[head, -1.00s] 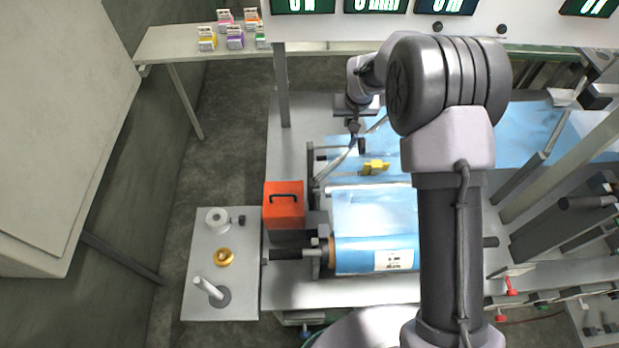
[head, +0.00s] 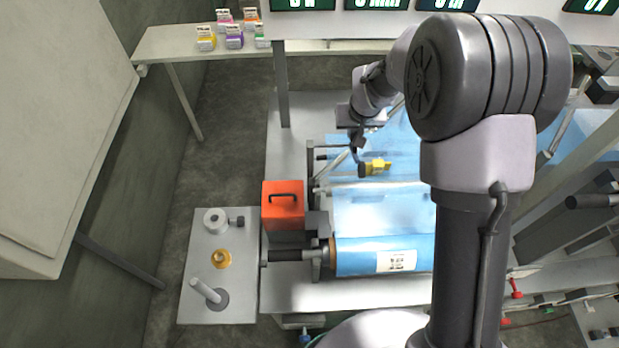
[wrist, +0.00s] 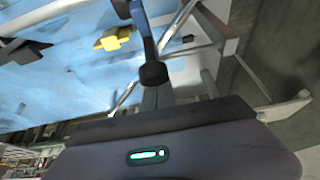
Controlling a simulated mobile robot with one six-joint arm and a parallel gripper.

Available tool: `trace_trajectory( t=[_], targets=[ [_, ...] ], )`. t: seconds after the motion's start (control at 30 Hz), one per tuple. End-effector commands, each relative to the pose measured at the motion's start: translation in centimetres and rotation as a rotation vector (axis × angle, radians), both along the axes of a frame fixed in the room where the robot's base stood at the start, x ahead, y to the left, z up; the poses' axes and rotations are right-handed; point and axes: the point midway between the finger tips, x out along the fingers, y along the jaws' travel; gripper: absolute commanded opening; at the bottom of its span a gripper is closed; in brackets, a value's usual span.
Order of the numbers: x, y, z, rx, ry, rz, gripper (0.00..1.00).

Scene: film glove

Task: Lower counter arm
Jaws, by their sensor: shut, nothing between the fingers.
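A yellow counter (head: 377,167) with a dark end sits over the blue film in the head view. A thin pale bar (head: 340,174) runs left from it toward the side frame. In the wrist view the yellow counter (wrist: 113,39) is at upper left, over the blue film, beside a dark finger. My gripper (head: 360,165) is shut and empty, pointing down at the counter's left end. In the wrist view my gripper (wrist: 145,45) shows as a narrow dark shape. I cannot tell whether it touches the counter or its bar.
An orange box (head: 283,205) stands left of the film roll (head: 360,257). Metal rods (wrist: 180,25) cross near my gripper in the wrist view. My arm hides part of the machine.

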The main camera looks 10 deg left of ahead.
Motion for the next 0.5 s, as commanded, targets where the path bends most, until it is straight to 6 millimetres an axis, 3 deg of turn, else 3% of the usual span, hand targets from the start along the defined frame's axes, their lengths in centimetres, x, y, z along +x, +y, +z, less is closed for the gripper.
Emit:
trace_trajectory(
  t=[0.5],
  targets=[
    [-0.72, -0.21, 0.40, 0.000, 0.000, 0.000, 0.00]
  ],
)
